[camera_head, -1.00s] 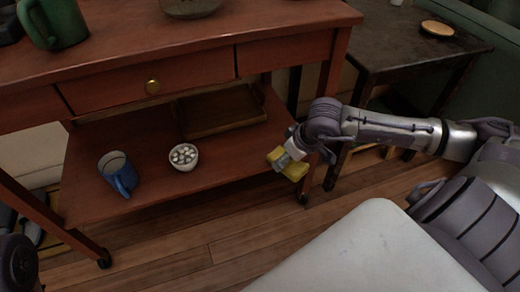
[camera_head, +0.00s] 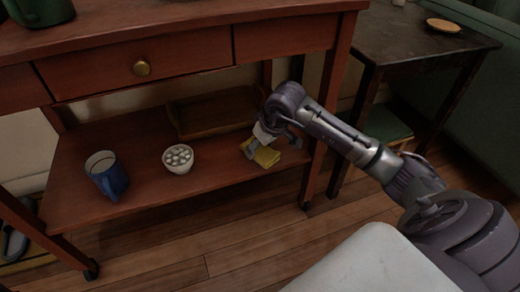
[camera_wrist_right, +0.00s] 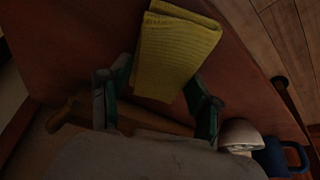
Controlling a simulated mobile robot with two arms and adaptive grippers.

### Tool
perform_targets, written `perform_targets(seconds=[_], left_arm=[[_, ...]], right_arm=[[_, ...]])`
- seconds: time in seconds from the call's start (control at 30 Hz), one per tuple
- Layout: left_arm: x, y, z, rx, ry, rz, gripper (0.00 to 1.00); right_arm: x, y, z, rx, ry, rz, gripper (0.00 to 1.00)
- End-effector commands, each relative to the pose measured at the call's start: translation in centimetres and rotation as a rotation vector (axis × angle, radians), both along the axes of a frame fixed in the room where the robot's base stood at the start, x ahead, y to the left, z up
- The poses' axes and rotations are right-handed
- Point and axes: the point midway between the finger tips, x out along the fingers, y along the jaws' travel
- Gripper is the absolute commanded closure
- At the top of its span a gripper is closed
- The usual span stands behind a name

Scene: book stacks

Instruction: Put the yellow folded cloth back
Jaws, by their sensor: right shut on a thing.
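The yellow folded cloth (camera_head: 266,157) is at the right end of the cart's lower shelf (camera_head: 215,178), low over or touching the boards; I cannot tell which. My right gripper (camera_head: 268,146) reaches in under the tabletop and is shut on the cloth. In the right wrist view the cloth (camera_wrist_right: 178,50) shows as a ribbed folded piece between and beyond the two fingertips. My left gripper is not in view.
On the lower shelf stand a blue mug (camera_head: 108,178), a white bowl (camera_head: 178,160) of pale pieces and a wooden tray (camera_head: 210,112). The cart's right front leg (camera_head: 328,110) is close to my right arm. A dark side table (camera_head: 400,40) stands right.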

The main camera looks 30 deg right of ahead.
Motion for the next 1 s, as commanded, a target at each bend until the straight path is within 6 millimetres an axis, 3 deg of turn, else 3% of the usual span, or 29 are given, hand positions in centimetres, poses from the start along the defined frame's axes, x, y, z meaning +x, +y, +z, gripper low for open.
perform_targets(seconds=[0.27, 0.3, 0.43, 0.8, 0.9, 1.0], left_arm=[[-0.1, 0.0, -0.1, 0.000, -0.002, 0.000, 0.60], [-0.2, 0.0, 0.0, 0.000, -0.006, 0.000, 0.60], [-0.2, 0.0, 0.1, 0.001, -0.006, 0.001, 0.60], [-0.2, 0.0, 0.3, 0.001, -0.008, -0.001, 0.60], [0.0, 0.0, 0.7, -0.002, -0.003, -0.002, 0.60], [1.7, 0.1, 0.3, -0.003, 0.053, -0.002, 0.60]], right_arm=[[0.0, -0.1, -0.2, -0.002, 0.000, 0.000, 0.70], [0.0, -0.1, -0.2, -0.002, 0.001, 0.000, 0.35], [0.0, 0.0, -0.1, -0.001, 0.001, 0.000, 0.14], [0.0, 0.0, 0.1, 0.000, 0.000, 0.000, 0.12], [-0.3, -0.2, 1.2, -0.003, -0.001, 0.000, 0.12], [-1.0, -0.3, 3.1, -0.005, -0.002, 0.000, 0.12]])
